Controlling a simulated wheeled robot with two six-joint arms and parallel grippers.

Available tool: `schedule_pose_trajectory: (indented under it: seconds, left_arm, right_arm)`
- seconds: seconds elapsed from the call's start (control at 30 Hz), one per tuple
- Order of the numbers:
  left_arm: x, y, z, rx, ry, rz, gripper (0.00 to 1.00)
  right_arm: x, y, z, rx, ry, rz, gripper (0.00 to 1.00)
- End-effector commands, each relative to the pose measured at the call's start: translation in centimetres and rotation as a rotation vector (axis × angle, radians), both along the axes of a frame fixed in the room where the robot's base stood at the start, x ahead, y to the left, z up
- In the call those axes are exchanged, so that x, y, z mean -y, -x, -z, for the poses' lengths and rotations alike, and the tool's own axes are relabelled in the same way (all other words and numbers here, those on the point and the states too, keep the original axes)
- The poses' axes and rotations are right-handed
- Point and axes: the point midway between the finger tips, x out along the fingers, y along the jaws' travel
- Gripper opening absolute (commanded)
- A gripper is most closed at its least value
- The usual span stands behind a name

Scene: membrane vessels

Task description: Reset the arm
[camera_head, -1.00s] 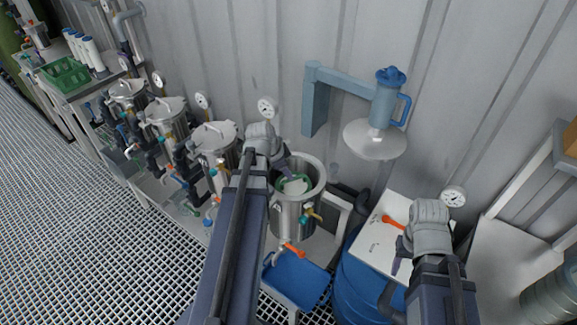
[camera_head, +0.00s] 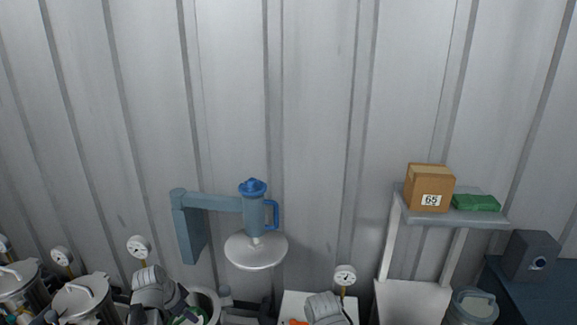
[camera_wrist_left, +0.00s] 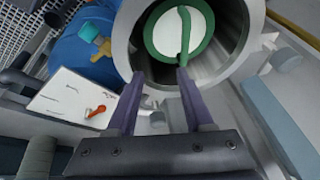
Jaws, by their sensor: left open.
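My left gripper (camera_wrist_left: 160,76) is open in the left wrist view, its two dark fingers apart and pointing at the open mouth of a steel vessel (camera_wrist_left: 247,50). A white disc with a green rim and handle (camera_wrist_left: 165,35) shows inside that mouth. The right fingertip looks close to the green handle, but I cannot tell whether it touches. Nothing shows between the fingers. In the head view my left wrist is at the bottom left, beside the vessel's rim (camera_head: 212,297). My right wrist shows at the bottom centre; its fingers are out of frame.
A blue wall bracket (camera_head: 190,230) holds a blue-handled vessel lid (camera_head: 256,250) above the workspace. Lidded vessels (camera_head: 85,298) stand at left. At right, a shelf (camera_head: 405,213) carries a cardboard box (camera_head: 430,188). A blue barrel (camera_wrist_left: 85,50) and white board (camera_wrist_left: 70,103) lie near the left gripper.

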Motion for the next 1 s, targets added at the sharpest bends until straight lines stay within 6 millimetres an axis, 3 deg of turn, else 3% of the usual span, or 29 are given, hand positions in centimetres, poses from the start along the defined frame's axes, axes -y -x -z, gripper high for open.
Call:
schedule_pose_trajectory:
  seconds: [0.03, 0.2, 0.4, 0.5, 0.7, 1.0]
  left_arm:
    - [3.0, 0.3, 0.2, -0.035, 0.010, 0.004, 0.52]
    - [11.6, 2.4, 1.0, -0.175, 0.020, -0.049, 0.52]
    - [19.8, 6.4, 1.5, -0.306, -0.032, -0.141, 0.52]
    - [22.7, 8.5, 1.5, -0.346, -0.070, -0.192, 0.52]
    - [26.0, 11.4, 1.5, -0.381, -0.132, -0.268, 0.52]
    - [26.8, 12.3, 1.4, -0.387, -0.153, -0.301, 0.52]
  right_arm:
    - [0.0, 0.0, 0.0, 0.000, 0.000, 0.000, 0.50]
    - [0.0, 0.0, 0.0, 0.000, 0.000, 0.000, 0.50]
    - [0.0, 0.0, 0.0, 0.000, 0.000, 0.000, 0.50]
    - [0.0, 0.0, 0.0, 0.000, 0.000, 0.000, 0.50]
    - [0.0, 0.0, 0.0, 0.000, 0.000, 0.000, 0.50]
    - [0.0, 0.0, 0.0, 0.000, 0.000, 0.000, 0.50]
